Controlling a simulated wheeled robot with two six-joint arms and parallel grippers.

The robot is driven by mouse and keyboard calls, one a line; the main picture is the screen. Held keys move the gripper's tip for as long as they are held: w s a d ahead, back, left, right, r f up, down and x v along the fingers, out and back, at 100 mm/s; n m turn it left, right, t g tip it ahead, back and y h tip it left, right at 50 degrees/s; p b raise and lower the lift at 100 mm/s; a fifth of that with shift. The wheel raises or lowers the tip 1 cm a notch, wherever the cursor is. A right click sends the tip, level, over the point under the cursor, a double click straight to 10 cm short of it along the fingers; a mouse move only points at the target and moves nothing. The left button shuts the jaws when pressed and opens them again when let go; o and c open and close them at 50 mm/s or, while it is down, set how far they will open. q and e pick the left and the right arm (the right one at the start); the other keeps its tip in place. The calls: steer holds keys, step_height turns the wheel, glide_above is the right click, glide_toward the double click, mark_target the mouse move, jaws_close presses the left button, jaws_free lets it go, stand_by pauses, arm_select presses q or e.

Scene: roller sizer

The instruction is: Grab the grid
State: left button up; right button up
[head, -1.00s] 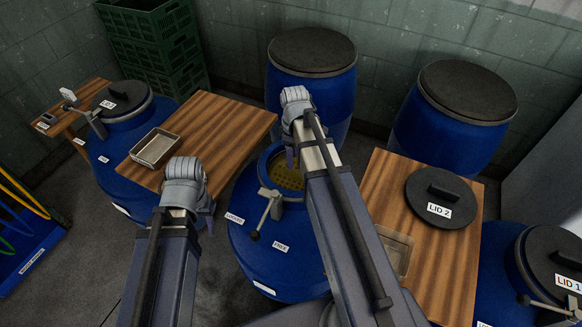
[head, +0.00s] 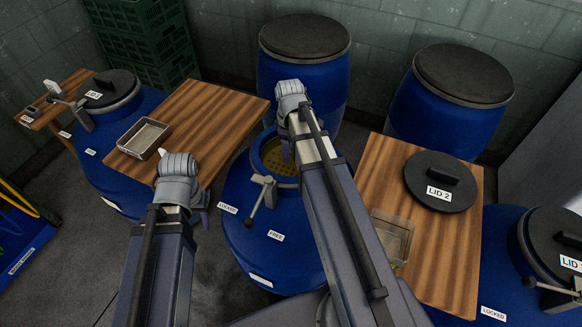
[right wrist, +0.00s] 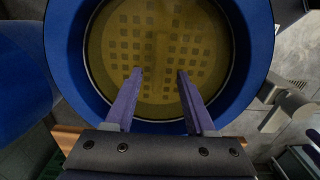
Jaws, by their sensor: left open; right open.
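The grid is a yellowish round plate with square holes (head: 276,163), lying inside the open blue middle barrel (head: 262,232). In the right wrist view the grid (right wrist: 150,45) fills the barrel's mouth. My right gripper (head: 287,150) is over that mouth, pointing down. In the right wrist view its two fingers (right wrist: 160,74) are apart, with nothing between them, over the near part of the grid. How far above the grid they are I cannot tell. My left gripper (head: 202,212) is open at the left of the middle barrel; its fingertips are partly hidden.
A clamp lever (head: 262,195) stands at the barrel's near rim, by labels "LOCKED" and "FREE". Wooden tables flank it, with a metal tray (head: 145,138) at left, LID 2 (head: 440,180) and another tray (head: 392,238) at right. Lidded barrels (head: 303,70) stand behind.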

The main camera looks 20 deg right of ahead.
mark_target(291, 158)
steer(key=shift+d+f+b, duration=0.15)
steer(key=shift+f+b, duration=1.1)
steer(key=shift+f, duration=0.45)
steer(key=shift+f, duration=0.25)
jaws_close()
